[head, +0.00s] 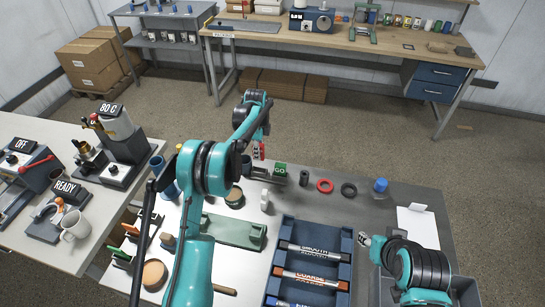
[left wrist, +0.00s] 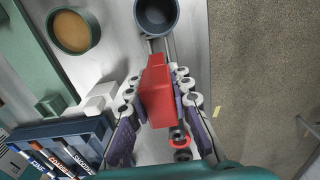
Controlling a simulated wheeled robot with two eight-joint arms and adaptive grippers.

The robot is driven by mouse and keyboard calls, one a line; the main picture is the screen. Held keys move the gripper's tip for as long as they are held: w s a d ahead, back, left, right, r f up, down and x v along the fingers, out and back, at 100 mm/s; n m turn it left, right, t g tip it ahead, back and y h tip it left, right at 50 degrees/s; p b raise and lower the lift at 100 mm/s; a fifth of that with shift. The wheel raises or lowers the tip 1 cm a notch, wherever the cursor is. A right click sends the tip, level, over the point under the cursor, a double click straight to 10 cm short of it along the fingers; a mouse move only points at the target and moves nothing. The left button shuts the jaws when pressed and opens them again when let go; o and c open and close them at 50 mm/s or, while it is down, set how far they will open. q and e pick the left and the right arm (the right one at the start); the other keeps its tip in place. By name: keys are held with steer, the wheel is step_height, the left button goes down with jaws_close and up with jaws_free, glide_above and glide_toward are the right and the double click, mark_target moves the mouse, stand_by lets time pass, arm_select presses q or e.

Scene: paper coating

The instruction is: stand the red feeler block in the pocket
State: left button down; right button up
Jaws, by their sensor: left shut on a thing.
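The red feeler block (left wrist: 158,92) is held between the two fingers of my left gripper (left wrist: 157,84) in the left wrist view. My left gripper (head: 258,148) is at the far edge of the grey table in the head view, where only a little red shows and the arm hides much. The block appears above the tabletop; its exact height is unclear. I cannot make out the pocket for certain. My right gripper (head: 367,240) is at the right side of the table, away from the block, and its fingers are too small to judge.
A green GO block (head: 279,169), a dark cylinder (head: 304,178), a red ring (head: 325,186) and a black ring (head: 349,190) stand along the far edge. A blue rack (head: 287,232) holds labelled rods. A dark cup (left wrist: 157,16) lies ahead of the fingers.

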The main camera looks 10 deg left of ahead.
stand_by(0.4)
arm_select(q)
steer(key=shift+f+b, duration=0.35)
steer(key=shift+b, duration=0.05)
steer(key=shift+f+b, duration=1.7)
steer(key=shift+f, duration=0.85)
steer(key=shift+f+b, duration=1)
steer(key=shift+f, duration=0.1)
steer(key=c, duration=1.3)
jaws_free()
